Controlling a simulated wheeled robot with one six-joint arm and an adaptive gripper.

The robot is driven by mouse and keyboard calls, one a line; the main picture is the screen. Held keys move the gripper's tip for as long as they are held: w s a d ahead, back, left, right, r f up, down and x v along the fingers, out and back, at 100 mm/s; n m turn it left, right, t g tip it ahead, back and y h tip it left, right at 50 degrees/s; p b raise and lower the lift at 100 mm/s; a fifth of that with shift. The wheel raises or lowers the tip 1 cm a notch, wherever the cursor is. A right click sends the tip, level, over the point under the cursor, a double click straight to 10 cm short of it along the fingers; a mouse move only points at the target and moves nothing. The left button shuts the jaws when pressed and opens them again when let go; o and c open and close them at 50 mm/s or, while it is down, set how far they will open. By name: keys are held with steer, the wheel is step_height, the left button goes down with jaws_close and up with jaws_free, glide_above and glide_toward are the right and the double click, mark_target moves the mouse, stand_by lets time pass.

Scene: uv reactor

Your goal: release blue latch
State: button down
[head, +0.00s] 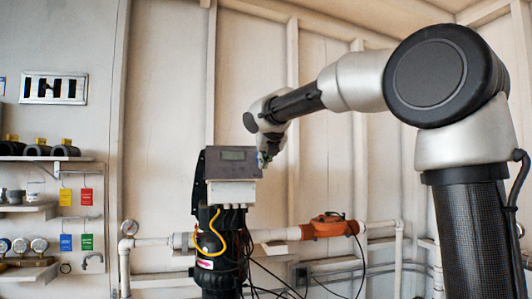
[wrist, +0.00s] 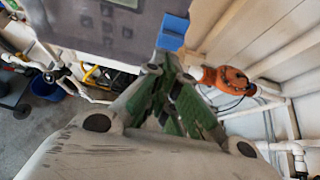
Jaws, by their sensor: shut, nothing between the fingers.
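The blue latch (wrist: 173,30) shows in the wrist view at the right edge of the grey control box (wrist: 100,22). My gripper (wrist: 163,66) is shut and empty, its green-padded fingers pointing at the latch. The fingertips are just below the latch in that picture; I cannot tell whether they touch it. In the head view the control box (head: 232,163), with a small display, sits on top of the black reactor column. My gripper (head: 264,161) is at the box's right side there, and it mostly hides the latch.
An orange valve (head: 328,226) sits on the white pipe right of the black reactor (head: 220,262). A yellow cable (head: 213,235) loops over the reactor, and black cables hang below. Shelves with gauges and coloured tags (head: 66,242) are at the left wall.

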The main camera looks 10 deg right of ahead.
steer(key=shift+x, duration=1.3)
steer(key=shift+w+r, duration=0.2)
steer(key=shift+r, duration=0.75)
steer(key=shift+s+r, duration=0.1)
